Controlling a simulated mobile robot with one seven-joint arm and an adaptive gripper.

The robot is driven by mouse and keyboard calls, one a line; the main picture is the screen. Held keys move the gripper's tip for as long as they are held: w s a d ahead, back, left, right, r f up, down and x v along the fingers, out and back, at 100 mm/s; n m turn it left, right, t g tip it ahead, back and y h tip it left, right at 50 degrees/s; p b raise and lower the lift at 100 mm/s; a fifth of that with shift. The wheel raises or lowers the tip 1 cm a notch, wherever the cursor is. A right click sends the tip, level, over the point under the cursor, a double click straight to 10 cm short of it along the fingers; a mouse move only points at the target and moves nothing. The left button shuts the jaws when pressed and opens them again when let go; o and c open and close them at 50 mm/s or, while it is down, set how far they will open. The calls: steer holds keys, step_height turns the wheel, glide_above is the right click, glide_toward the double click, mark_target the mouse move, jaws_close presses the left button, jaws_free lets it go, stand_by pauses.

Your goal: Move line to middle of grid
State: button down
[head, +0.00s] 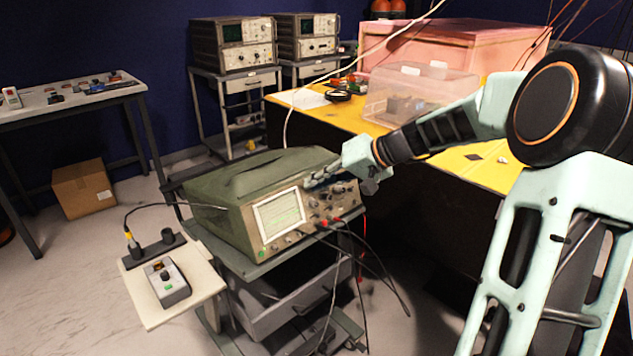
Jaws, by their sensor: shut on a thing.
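A green oscilloscope (230,190) stands on a cart. Its lit, pale screen (279,214) is on the left of the front panel, with faint grid markings. The line on the screen is too small and faint to place. Knobs (322,218) fill the panel right of the screen. My gripper (312,183) reaches in from the right to the panel's upper part, just right of the screen's top corner. It is shut on a knob there, and its fingers hide that knob.
A small shelf (146,292) at the left holds a control box (167,284). A yellow table (300,108) with a clear plastic box (418,92) stands behind my arm. Open floor lies at the left.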

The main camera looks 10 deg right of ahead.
steer(key=shift+d+f+m+t+y, duration=0.15)
steer(key=shift+m+y, duration=0.5)
steer(key=shift+m, duration=0.6)
steer(key=shift+f+m+t+y, duration=0.2)
steer(key=shift+m+y, duration=0.4)
steer(key=shift+m, duration=0.6)
steer(key=shift+d+f+m+t+y, duration=0.15)
steer(key=shift+m+y, duration=0.5)
steer(key=shift+m, duration=0.6)
steer(key=c, duration=2)
jaws_free()
steer(key=v, duration=1.2)
